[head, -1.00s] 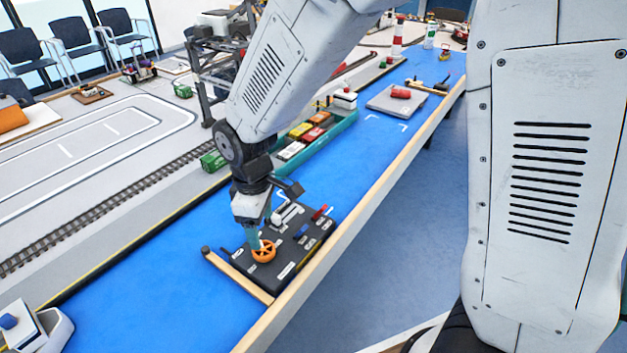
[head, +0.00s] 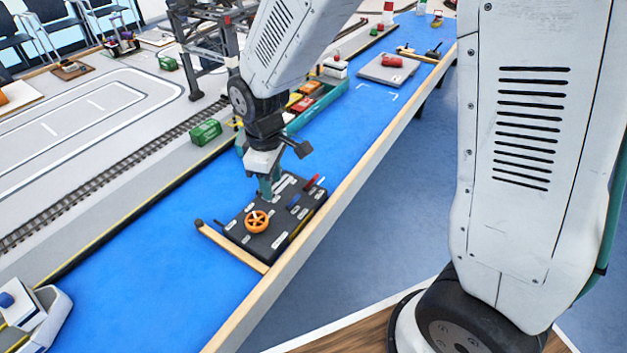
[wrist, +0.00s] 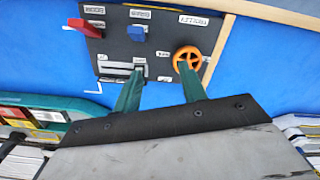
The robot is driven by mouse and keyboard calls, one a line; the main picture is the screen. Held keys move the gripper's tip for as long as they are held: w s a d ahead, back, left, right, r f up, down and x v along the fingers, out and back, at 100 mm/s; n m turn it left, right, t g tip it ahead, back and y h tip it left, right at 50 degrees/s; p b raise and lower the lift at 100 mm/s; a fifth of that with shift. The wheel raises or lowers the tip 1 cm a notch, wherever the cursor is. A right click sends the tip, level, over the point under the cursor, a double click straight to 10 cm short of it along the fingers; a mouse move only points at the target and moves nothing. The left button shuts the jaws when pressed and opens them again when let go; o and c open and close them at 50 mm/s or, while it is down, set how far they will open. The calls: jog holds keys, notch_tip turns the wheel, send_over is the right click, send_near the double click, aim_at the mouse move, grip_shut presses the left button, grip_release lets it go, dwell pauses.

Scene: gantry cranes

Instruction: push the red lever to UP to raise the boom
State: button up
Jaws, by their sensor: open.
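The red lever (head: 314,182) stands on the dark control panel (head: 270,246), near the panel's far right corner. In the wrist view the red lever (wrist: 84,27) is at the upper left, beside a label. A blue lever (wrist: 136,33) and an orange handwheel (wrist: 187,59) sit on the same panel, with a slotted control below the blue lever. My gripper (head: 268,194) is over the panel's far left part, left of the red lever and apart from it. In the wrist view my gripper (wrist: 160,85) is open and empty, its green fingers spread wide.
The panel rests on a blue bench top (head: 185,270) with a wooden edge strip (head: 232,248) at its near side. A teal tray (head: 318,108) with coloured containers stands behind the panel. A grey plate (head: 388,72) with a red cylinder lies farther along the bench.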

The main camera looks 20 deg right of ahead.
aim_at(316, 175)
jog(key=w+d+m, duration=0.1)
jog(key=d, duration=0.2)
jog(key=w+d+m, duration=0.1)
jog(key=d, duration=0.3)
jog(key=w+d+m, duration=0.1)
jog(key=d, duration=0.3)
jog(key=shift+w+d+f+m, duration=0.1)
jog(key=shift+d+f+m, duration=0.1)
jog(key=shift+m, duration=0.1)
jog(key=shift+d+f, duration=0.1)
jog(key=shift+f, duration=0.05)
notch_tip(316, 175, down, 7)
jog(key=shift+f, duration=0.2)
grip_shut()
